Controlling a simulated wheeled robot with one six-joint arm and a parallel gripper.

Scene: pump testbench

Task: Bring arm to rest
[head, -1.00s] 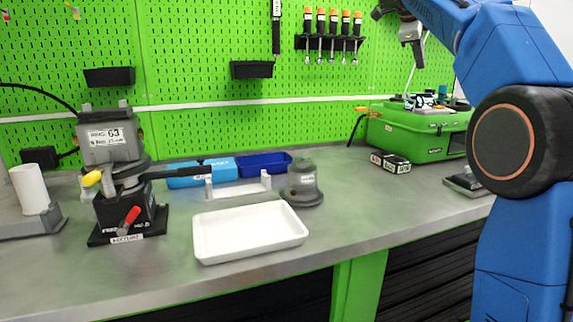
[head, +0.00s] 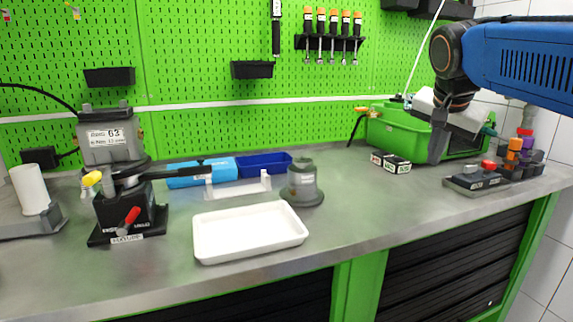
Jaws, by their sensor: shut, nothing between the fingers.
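My blue arm (head: 530,66) reaches in from the right edge of the head view. Its black wrist bends down, and my gripper (head: 436,155) hangs over the right part of the bench, in front of the green case (head: 398,135). The gripper points downward, looks narrow and shut, and shows nothing held. It appears above the worktop (head: 345,215); its exact height over the bench is hard to tell.
A black block with a red button (head: 478,178) and coloured parts (head: 520,150) stand close to the gripper. The front middle is clear.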

